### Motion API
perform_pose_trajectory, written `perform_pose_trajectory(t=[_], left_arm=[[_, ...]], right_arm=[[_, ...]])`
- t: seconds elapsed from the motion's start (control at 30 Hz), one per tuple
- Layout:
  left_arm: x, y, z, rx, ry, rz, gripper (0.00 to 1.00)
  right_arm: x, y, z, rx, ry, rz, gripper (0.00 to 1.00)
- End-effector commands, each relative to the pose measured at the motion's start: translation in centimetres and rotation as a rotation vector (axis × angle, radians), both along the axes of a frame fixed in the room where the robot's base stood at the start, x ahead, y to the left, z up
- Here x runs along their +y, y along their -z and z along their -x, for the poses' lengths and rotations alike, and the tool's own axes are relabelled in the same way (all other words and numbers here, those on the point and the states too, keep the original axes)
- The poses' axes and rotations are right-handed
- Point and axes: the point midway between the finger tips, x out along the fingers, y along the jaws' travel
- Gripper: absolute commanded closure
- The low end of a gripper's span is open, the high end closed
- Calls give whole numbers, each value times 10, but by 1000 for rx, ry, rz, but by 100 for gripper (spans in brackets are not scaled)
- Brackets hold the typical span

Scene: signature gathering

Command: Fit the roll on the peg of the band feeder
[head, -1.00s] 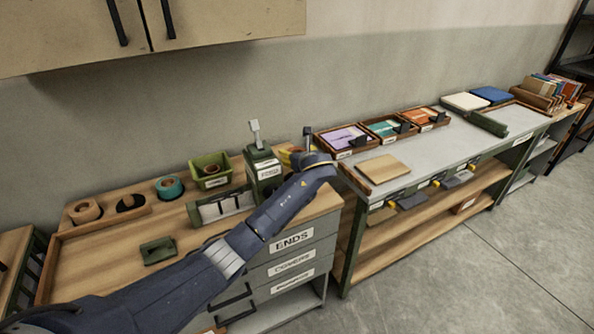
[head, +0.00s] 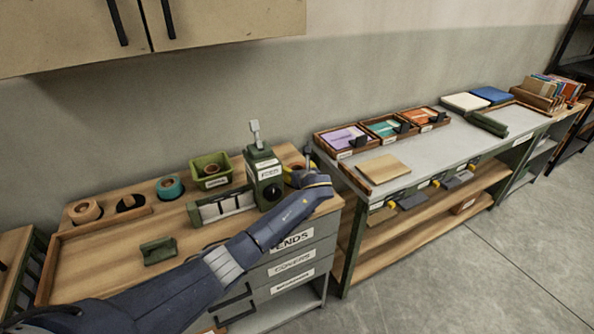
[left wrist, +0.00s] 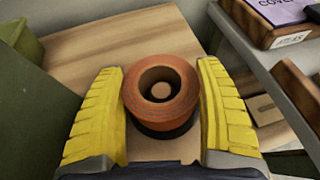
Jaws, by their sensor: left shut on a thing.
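The band feeder (head: 267,177) is a dark green upright block with a pale label and a lever on top. A dark round part, seemingly its peg (head: 272,192), shows on its front. My left gripper (head: 306,177) is just right of the feeder. A dark ring shows under the roll. The roll is apart from the peg. The feeder seems to be the dark green wall at left there. My right gripper is out of view.
A green bin (head: 211,172) stands left of the feeder. A teal roll (head: 170,187) and a tan roll (head: 85,211) sit in a wooden holder behind a wooden tray (head: 90,255). A small green block (head: 158,250) lies on it. A grey bench (head: 440,150) is at right.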

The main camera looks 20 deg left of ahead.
Motion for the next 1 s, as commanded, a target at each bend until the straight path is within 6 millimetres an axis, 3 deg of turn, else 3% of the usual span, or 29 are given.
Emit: perform_pose_trajectory(t=[0.37, 0.4, 0.6, 1.0], left_arm=[[0, 7, 0, 0, 0, 0, 61], [0, 7, 0, 0, 0, 0, 24], [0, 7, 0, 0, 0, 0, 4], [-2, -2, 2, -1, 1, 1, 4]], right_arm=[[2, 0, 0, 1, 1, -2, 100], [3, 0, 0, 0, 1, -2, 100], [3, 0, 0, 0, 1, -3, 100], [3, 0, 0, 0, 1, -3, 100]])
